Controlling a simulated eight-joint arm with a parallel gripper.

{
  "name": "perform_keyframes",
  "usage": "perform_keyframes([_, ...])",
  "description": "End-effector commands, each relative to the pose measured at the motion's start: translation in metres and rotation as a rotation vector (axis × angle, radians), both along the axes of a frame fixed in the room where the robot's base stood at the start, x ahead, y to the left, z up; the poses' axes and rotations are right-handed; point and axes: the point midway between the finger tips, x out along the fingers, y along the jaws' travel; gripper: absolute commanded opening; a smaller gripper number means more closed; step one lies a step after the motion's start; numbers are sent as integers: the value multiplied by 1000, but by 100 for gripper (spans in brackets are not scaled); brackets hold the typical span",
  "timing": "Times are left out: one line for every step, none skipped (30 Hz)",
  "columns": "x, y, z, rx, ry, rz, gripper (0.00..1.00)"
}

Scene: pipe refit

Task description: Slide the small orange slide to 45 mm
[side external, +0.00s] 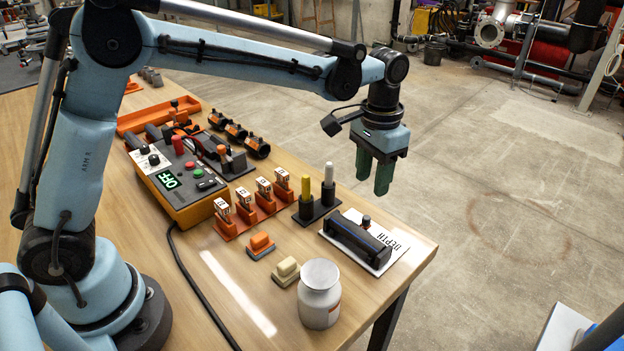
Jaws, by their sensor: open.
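My gripper (375,185) has dark green fingers that point down. It is open and empty, in the air beyond the table's right edge in the picture, above and behind the dark depth device. The dark depth device (352,243) is a long bar with a blue stripe and a small upright dark knob (367,221). It sits on a white plate marked DEPTH (393,245) near the table corner. I cannot make out an orange slide or any millimetre scale on it. A small orange block (261,241) on a blue-grey base lies to its left, apart from my gripper.
A white jar (319,295) and a cream block (286,272) stand in front of the device. A holder with yellow and white-topped pegs (317,205), an orange rack of tagged pieces (226,227) and a control box (185,188) stand to the left. A cable crosses the table.

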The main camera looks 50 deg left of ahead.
Motion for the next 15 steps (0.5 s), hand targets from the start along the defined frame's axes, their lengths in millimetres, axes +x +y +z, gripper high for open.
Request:
perform_keyframes([0,0,8,0,0,0,44])
perform_keyframes([0,0,12,0,0,0,44])
perform_keyframes([0,0,16,0,0,0,44])
perform_keyframes([0,0,18,0,0,0,44])
perform_keyframes([0,0,21,0,0,0,44])
perform_keyframes([0,0,23,0,0,0,44])
perform_keyframes([0,0,25,0,0,0,44])
perform_keyframes([0,0,26,0,0,0,44])
perform_keyframes([0,0,27,0,0,0,44])
perform_keyframes([0,0,28,0,0,0,44])
perform_keyframes([0,0,28,0,0,0,44])
perform_keyframes([0,0,28,0,0,0,44])
perform_keyframes([0,0,28,0,0,0,44])
perform_keyframes([0,0,28,0,0,0,44])
perform_keyframes([0,0,28,0,0,0,44])
